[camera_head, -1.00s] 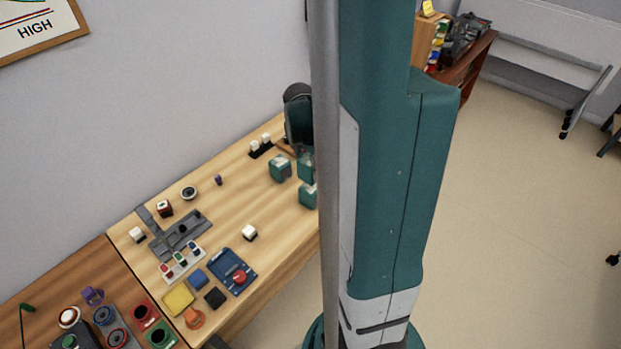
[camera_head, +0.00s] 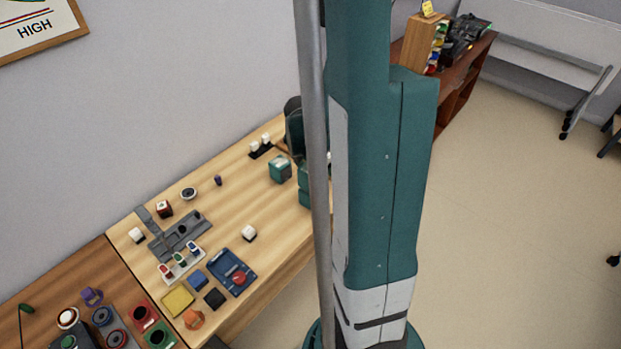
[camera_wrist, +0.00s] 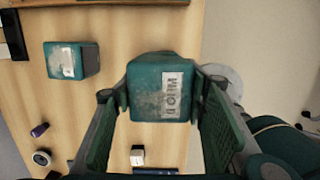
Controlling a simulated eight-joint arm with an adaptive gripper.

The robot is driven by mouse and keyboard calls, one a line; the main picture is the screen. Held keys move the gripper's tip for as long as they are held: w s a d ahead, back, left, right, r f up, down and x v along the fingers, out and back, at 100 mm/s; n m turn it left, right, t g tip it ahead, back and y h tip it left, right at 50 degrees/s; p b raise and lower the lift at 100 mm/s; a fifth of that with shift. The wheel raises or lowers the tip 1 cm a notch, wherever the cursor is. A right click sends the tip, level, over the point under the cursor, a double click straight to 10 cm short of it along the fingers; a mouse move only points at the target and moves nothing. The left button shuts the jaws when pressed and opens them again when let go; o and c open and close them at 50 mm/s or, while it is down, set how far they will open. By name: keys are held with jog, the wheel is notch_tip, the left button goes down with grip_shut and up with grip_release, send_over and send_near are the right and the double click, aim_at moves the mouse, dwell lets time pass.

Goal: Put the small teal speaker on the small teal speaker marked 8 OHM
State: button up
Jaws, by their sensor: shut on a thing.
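My gripper (camera_wrist: 163,100) is shut on a teal speaker (camera_wrist: 145,90) in the wrist view, with a finger on each side of it. Its pale label shows OHM; the character before that is too blurred to read surely. Another teal speaker (camera_wrist: 62,60) stands apart on the table at the left of the wrist view; its label is unreadable. It shows in the head view too (camera_head: 279,170).
A white block (camera_head: 249,233), a purple piece (camera_head: 217,180) and a black stand with white knobs (camera_head: 260,149) are nearby. A blue tray (camera_head: 232,272) lies closer to the front. The wall runs behind.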

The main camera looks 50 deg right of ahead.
jog(key=shift+f, duration=0.65)
jog(key=shift+f, duration=0.15)
jog(key=o, duration=1.2)
jog(key=shift+r, duration=0.25)
jog(key=shift+a+r+p, duration=0.2)
jog(key=shift+a+r, duration=0.1)
jog(key=shift+r, duration=1.65)
jog(key=shift+a+r+p, duration=0.2)
jog(key=shift+a+r, duration=0.1)
jog(key=shift+r, duration=1.6)
jog(key=shift+a+r+p, duration=0.2)
jog(key=shift+a+r, duration=0.1)
jog(key=shift+r, duration=1.65)
jog(key=shift+a, duration=0.1)
